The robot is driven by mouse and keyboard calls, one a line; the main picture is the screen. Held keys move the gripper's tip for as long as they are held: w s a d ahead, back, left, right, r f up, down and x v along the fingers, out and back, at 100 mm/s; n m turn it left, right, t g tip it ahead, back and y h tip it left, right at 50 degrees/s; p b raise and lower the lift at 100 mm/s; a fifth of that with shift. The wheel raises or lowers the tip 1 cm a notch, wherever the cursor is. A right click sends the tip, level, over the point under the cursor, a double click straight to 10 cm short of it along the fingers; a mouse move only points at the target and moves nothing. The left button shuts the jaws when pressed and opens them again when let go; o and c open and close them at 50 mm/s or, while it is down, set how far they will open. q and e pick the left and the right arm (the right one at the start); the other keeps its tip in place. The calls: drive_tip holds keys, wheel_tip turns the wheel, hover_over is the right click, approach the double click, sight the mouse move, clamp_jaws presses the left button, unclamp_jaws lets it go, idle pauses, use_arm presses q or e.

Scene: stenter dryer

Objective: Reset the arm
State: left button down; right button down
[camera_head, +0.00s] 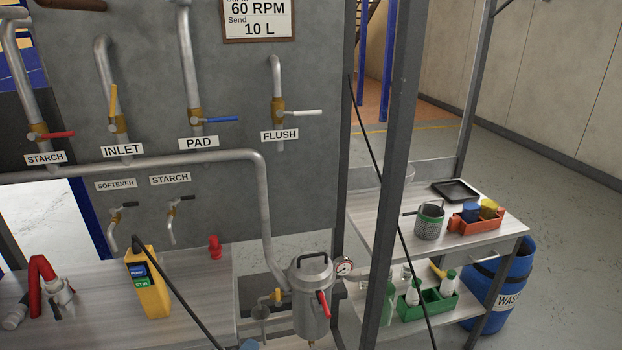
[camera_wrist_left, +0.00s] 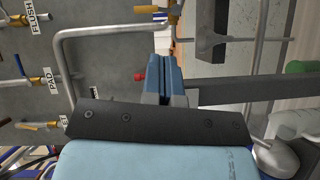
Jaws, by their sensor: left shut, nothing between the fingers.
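My left gripper (camera_wrist_left: 168,78) shows in the left wrist view. Its blue fingers are closed together with nothing between them. The sideways wrist view has the grey panel on its left, with the FLUSH label (camera_wrist_left: 18,17) and the PAD label (camera_wrist_left: 48,80). I cannot clearly make out my left gripper in the head view. My right gripper is in neither view.
A grey panel (camera_head: 235,185) carries pipes and coloured valves. A yellow pendant (camera_head: 150,296) stands on the left bench. A metal pot (camera_head: 312,295) stands beside a dark post (camera_head: 392,150). A shelf table (camera_head: 370,232) and blue waste barrel (camera_head: 507,290) stand right.

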use_arm(q)
drive_tip(key=s+a+f+m+g+y, duration=0.1)
drive_tip(key=s+m+g, duration=0.1)
drive_tip(key=s+m, duration=0.5)
drive_tip(key=s+a+f+m+g+y+p, duration=0.1)
drive_tip(key=s+m, duration=0.7)
drive_tip(key=s, duration=1.1)
drive_tip(key=shift+a+g, duration=0.65)
drive_tip(key=shift+g, duration=0.55)
drive_tip(key=shift+s, duration=0.1)
